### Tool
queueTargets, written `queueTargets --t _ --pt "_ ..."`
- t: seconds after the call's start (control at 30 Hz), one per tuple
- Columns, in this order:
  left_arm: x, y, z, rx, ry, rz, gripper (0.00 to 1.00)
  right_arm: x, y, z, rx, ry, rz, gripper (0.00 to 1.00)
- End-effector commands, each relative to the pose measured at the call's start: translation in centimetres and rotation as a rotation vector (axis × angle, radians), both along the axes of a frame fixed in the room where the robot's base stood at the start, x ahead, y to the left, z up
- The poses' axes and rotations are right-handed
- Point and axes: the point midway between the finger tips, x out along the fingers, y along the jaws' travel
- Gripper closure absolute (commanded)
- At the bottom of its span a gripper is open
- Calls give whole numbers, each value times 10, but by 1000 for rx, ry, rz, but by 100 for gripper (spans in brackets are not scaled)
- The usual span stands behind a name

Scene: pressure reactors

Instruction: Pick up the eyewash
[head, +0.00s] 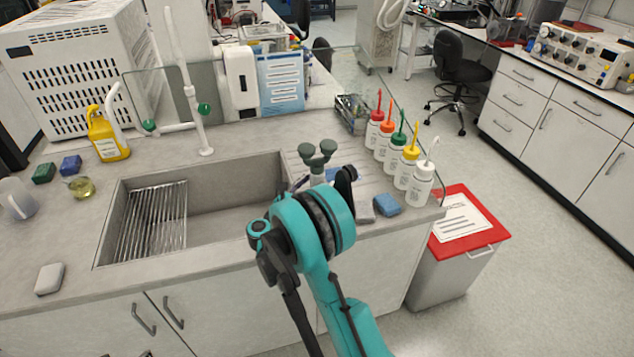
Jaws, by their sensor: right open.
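The eyewash (317,161) has two grey-green round heads on a short stem. It stands upright at the right end of the sink, by the ridged drainboard. My right gripper (323,182) is open at the eyewash, just in front of its lower part. A dark finger shows on the right side of the stem. My teal arm and wrist hide the eyewash's base, and I cannot tell whether the fingers touch it. My left gripper is not in view.
The steel sink (232,186) lies left of the gripper. Several wash bottles (402,166) with coloured tips stand to the right, near a blue sponge (387,204). A tall white tap (196,115) rises behind the sink. A red-lidded bin (484,220) stands right of the counter.

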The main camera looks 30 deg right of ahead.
Motion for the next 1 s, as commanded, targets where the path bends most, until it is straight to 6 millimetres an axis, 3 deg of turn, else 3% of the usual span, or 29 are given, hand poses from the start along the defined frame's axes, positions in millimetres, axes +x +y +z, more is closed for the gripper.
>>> queueTargets --t 0.23,0.4,0.77,1.0 --pt "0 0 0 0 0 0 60 1 -1 1 0 1 1 44" --pt "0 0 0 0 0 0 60 1 -1 1 0 1 1 86" --pt "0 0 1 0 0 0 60 1 -1 2 -1 1 0 87" --pt "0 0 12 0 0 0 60 1 -1 23 -2 0 1 87"
